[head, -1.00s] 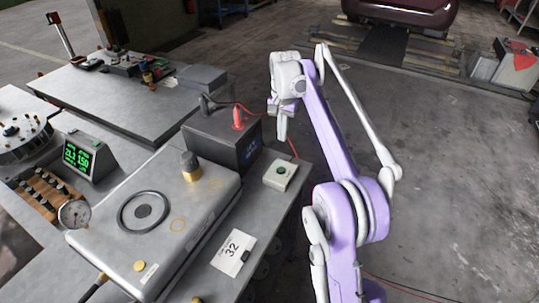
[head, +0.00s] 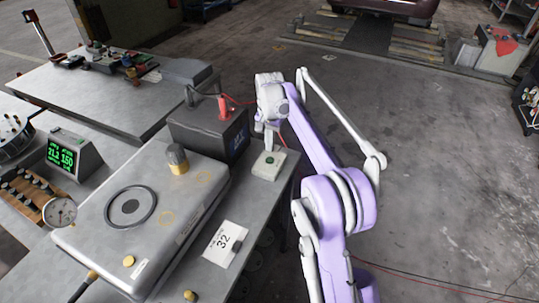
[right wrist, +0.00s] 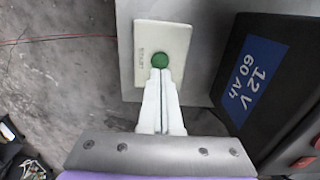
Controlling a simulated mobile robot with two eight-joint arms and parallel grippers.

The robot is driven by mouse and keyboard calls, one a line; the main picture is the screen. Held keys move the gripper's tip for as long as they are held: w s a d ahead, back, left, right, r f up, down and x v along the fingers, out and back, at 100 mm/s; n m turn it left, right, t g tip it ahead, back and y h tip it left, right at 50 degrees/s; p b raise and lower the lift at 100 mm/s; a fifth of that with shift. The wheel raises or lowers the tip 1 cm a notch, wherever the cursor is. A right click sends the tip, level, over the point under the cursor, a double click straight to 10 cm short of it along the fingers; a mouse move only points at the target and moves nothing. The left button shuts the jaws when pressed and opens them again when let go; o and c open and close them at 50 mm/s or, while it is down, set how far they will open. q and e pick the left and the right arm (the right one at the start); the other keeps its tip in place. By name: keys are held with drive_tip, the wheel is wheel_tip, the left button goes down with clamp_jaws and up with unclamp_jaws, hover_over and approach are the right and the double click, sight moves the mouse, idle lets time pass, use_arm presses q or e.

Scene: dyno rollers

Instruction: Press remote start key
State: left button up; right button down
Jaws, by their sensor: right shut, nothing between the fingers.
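The remote start key is a green round button (head: 270,161) on a small pale box (head: 268,167) near the bench's right edge in the head view. In the right wrist view the button (right wrist: 159,61) sits in the middle of the pale box (right wrist: 172,38). My right gripper (head: 269,145) is shut and empty, pointing down just above the box. In the right wrist view its fingertips (right wrist: 159,72) meet at the lower edge of the button; I cannot tell whether they touch it. My left gripper is not in view.
A black 12 V battery (head: 208,135) with a red clamp (head: 223,107) stands left of the box. A metal housing (head: 150,210) and a card marked 32 (head: 224,244) lie nearer. Open floor (head: 450,180) is on the right.

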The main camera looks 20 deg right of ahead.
sight(269, 160)
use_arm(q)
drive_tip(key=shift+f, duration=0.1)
use_arm(e)
drive_tip(key=shift+f, duration=2.25)
drive_tip(key=shift+f, duration=0.1)
